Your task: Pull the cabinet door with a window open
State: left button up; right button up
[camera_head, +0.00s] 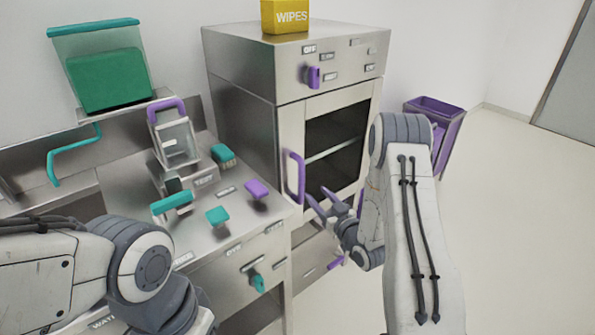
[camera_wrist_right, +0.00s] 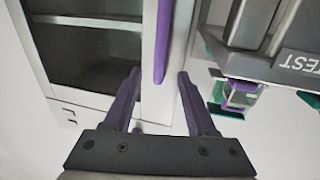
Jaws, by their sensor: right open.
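The steel cabinet (camera_head: 243,130) stands right of centre in the head view. Its windowed door (camera_head: 368,100) looks shut, with dark shelves behind the glass. A vertical purple handle (camera_head: 293,177) is on the door's left side. My right gripper (camera_head: 318,194) is open, with its purple fingers close to the handle's lower end. In the right wrist view, the handle (camera_wrist_right: 163,40) lines up between the two open fingers (camera_wrist_right: 158,78); I cannot tell whether it is within their reach. My left arm shows at the lower left, but its gripper is out of view.
A steel counter (camera_head: 130,195) with teal and purple handles stands left of the cabinet. A yellow wipes box (camera_head: 286,17) sits on the cabinet. A purple bin (camera_head: 440,115) stands to its right. The floor at right is clear.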

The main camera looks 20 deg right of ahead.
aim_at(303, 178)
jog(key=w, duration=0.3)
jog(key=w+a+p, duration=0.1)
jog(key=w, duration=0.2)
jog(key=w+p, duration=0.1)
jog(key=w, duration=0.2)
jog(key=shift+w+a, duration=0.2)
jog(key=shift+a, duration=0.05)
jog(key=shift+w, duration=0.65)
grip_shut()
dwell(0.5)
